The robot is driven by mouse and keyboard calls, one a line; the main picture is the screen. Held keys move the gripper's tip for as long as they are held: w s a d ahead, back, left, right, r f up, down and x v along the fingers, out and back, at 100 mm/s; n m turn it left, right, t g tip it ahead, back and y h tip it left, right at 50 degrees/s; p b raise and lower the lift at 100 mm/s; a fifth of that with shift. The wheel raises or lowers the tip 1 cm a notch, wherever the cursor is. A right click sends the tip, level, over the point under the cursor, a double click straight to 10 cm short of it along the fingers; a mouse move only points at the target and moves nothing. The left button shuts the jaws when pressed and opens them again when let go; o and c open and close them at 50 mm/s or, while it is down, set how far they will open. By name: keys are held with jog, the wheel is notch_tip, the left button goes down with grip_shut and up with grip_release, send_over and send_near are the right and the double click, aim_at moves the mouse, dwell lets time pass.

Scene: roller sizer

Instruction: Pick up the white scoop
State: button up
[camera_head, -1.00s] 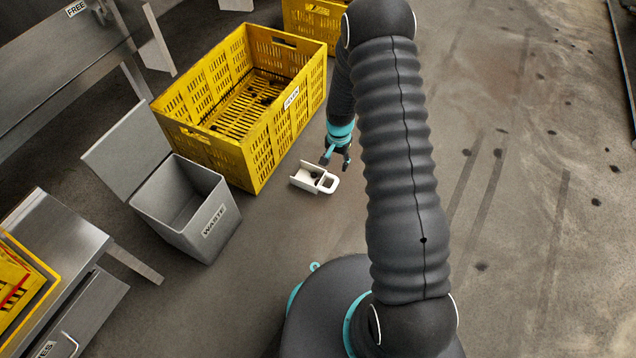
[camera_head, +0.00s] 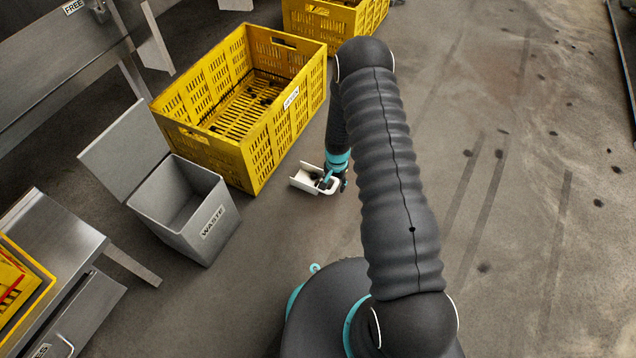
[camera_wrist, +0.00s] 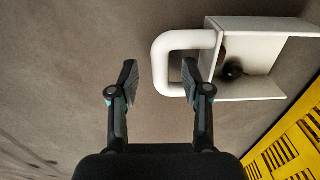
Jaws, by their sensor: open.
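The white scoop (camera_head: 307,178) lies on the floor beside the front yellow crate in the head view. In the wrist view the scoop (camera_wrist: 262,42) is at the upper right, its looped handle (camera_wrist: 176,43) pointing left and a small dark round thing (camera_wrist: 232,70) in its box. My gripper (camera_wrist: 158,78) is open and empty of any grip. In the wrist view its right finger overlaps the handle loop, and its left finger is over bare floor. In the head view my gripper (camera_head: 336,182) is at the handle end of the scoop; whether it touches cannot be told.
A yellow crate (camera_head: 262,150) with dark bits inside stands just behind the scoop. A grey waste bin (camera_head: 212,238) with a raised lid is to the left. Another yellow crate (camera_head: 362,18) is behind. The floor (camera_head: 530,200) at right is mostly clear.

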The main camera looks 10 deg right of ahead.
jog(key=shift+f, duration=1.25)
grip_shut()
jog(key=shift+r, duration=0.1)
jog(key=shift+r, duration=0.8)
notch_tip(320, 180, up, 3)
jog(key=shift+d+f, duration=0.1)
jog(key=shift+f, duration=0.1)
jog(key=s+d+r+p, duration=0.1)
jog(key=s+d+r, duration=0.4)
jog(key=d, duration=0.5)
jog(key=shift+s+r, duration=0.2)
jog(key=shift+r, duration=0.65)
